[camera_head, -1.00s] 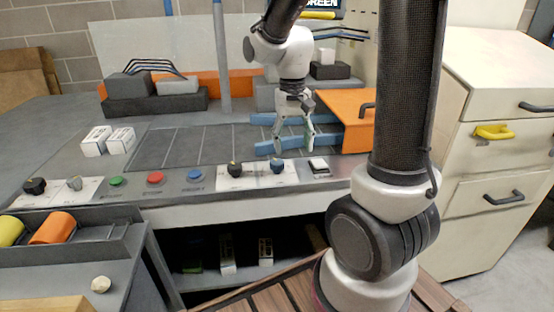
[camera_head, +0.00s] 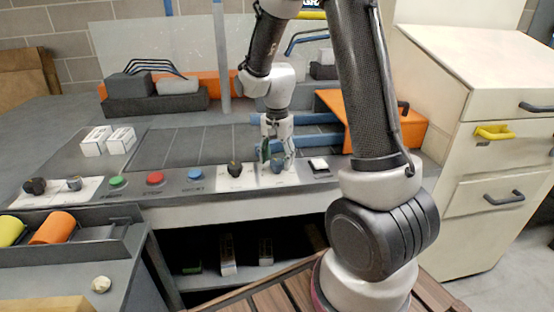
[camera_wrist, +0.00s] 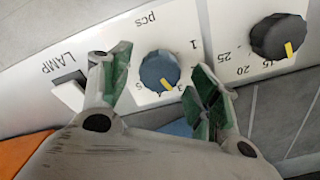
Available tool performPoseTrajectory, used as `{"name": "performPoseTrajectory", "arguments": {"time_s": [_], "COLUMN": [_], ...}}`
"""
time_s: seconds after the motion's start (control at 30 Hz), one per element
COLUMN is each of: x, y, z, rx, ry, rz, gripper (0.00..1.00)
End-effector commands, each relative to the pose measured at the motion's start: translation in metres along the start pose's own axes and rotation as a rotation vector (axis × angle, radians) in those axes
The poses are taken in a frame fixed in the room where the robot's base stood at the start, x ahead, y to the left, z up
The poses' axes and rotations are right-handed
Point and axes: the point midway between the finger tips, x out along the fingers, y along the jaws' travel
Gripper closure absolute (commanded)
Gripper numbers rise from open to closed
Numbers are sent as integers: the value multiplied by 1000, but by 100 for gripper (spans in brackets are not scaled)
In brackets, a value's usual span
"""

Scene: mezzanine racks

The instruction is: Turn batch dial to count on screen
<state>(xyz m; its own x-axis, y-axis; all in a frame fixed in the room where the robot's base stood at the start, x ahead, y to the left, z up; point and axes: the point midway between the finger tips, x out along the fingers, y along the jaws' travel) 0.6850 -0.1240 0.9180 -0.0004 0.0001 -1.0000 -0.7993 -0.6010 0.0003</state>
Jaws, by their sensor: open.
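The blue-grey dial marked "pcs" (camera_wrist: 158,72) sits on a white panel. Its yellow pointer lies on the side between the marks 3 and 5. In the head view this dial (camera_head: 277,163) is partly covered by my gripper (camera_head: 276,152), which points down at it. In the wrist view my gripper (camera_wrist: 157,84) is open, with a green-padded finger on each side of the dial. I cannot tell whether either pad touches it. The screen (camera_head: 313,4) is cut off at the top edge and its text cannot be read.
A black dial (camera_wrist: 278,36) with marks 15 to 25 is beside the blue-grey dial. The lamp switch (camera_wrist: 70,95) is on the other side. Blue (camera_head: 195,174), red (camera_head: 155,178) and green (camera_head: 117,181) buttons line the console. An orange box (camera_head: 405,128) stands behind.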

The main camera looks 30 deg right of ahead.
Motion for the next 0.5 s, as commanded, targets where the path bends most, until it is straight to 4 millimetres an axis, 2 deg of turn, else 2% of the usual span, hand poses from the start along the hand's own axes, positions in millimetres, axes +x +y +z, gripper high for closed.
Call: {"name": "performPoseTrajectory", "arguments": {"time_s": [0.33, 0.5], "x": [5, 5], "y": [0, 0], "z": [0, 0], "rx": [-1, -1], "ry": [0, 0], "rz": [0, 0], "gripper": [40, 71]}}
